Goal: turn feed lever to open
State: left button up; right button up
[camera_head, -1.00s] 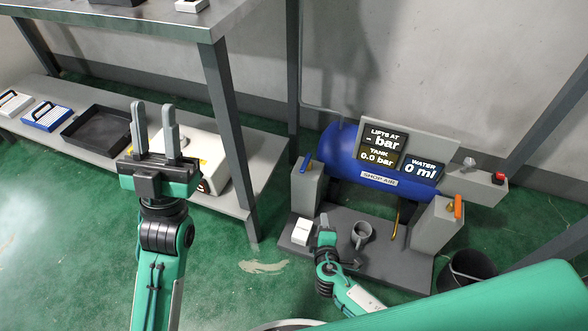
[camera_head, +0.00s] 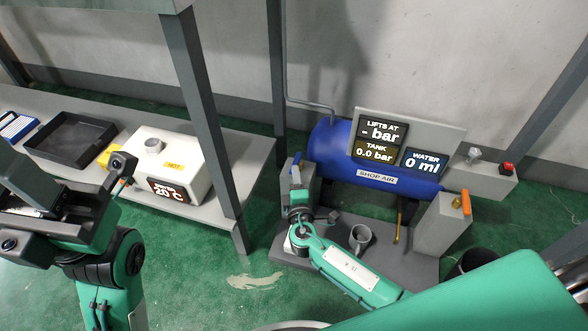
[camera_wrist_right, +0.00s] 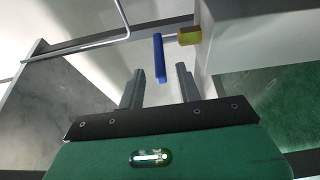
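A blue lever (camera_head: 295,169) stands upright on the grey left post of the shop air unit. In the right wrist view the blue lever (camera_wrist_right: 159,58) hangs from a brass fitting (camera_wrist_right: 189,36). My right gripper (camera_wrist_right: 158,80) is open, its fingertips either side of the lever's lower end; contact cannot be told. In the head view my right gripper (camera_head: 299,212) is just in front of that post, its fingers hard to make out. An orange lever (camera_head: 466,201) sits on the right post. My left gripper (camera_head: 45,200) is tilted at the left edge, fingers unclear.
A blue tank (camera_head: 335,150) carries displays reading "- bar", "0.0 bar" and "0 ml". A red button (camera_head: 507,168) is at the right. A white heater box (camera_head: 150,165) and black tray (camera_head: 72,142) are on the low shelf.

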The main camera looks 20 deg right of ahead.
jog(key=shift+b+x, duration=0.5)
jog(key=shift+x, duration=1.9)
grip_shut()
